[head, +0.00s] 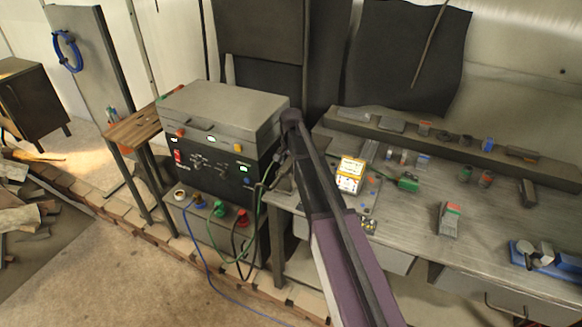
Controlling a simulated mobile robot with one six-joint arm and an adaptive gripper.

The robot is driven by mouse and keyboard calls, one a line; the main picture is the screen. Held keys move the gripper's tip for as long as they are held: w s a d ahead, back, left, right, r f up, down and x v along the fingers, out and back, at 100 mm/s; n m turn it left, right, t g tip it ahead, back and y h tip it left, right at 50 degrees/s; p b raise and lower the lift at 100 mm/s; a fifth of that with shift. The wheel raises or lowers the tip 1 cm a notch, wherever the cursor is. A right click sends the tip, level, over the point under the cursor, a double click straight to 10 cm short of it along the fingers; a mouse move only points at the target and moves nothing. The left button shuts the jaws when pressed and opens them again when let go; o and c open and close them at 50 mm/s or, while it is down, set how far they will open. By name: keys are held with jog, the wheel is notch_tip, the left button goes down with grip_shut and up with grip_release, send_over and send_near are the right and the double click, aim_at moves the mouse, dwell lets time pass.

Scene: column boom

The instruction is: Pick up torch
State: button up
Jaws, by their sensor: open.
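I cannot single out the torch with certainty. A small green tool (408,181) with a thin lead lies on the grey workbench (440,185), right of a yellow-and-white box (350,174); it may be the torch, but it is too small to tell. My arm reaches up from the bottom centre and bends down at its far end. My gripper (282,172) is open beside the right side of the welding machine (215,145), left of the bench. It is dark and small, and its fingertips are hard to make out. I see nothing held in it.
Green, black and blue cables hang from the machine's front, close to my gripper. Small blocks and tools stand along the bench's back ledge (440,136). A blue clamp-like tool (540,257) lies at the right. A wooden side table (140,127) stands left of the machine.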

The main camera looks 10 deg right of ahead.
dwell(0.6)
grip_shut()
